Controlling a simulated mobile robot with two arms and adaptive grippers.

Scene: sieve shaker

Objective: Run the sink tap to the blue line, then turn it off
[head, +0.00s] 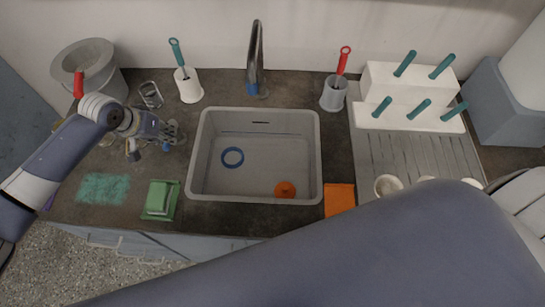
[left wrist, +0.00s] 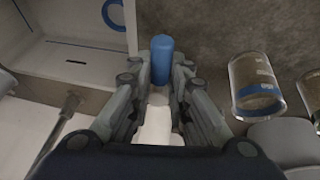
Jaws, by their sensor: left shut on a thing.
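A blue ring (head: 232,157) and an orange disc (head: 285,189) lie on the sink floor. My left gripper (head: 170,134) is left of the sink, away from the tap. In the left wrist view its fingers (left wrist: 160,85) are shut on a small blue cylinder (left wrist: 162,55). I cannot make out a blue fill line. My right gripper is out of view.
A white holder with a teal-handled brush (head: 188,88) and a grey holder with a red-handled tool (head: 334,95) flank the tap. A glass jar (left wrist: 256,92) stands beside the left gripper. A green sponge block (head: 160,200) is left of the sink, an orange cloth (head: 339,198) right.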

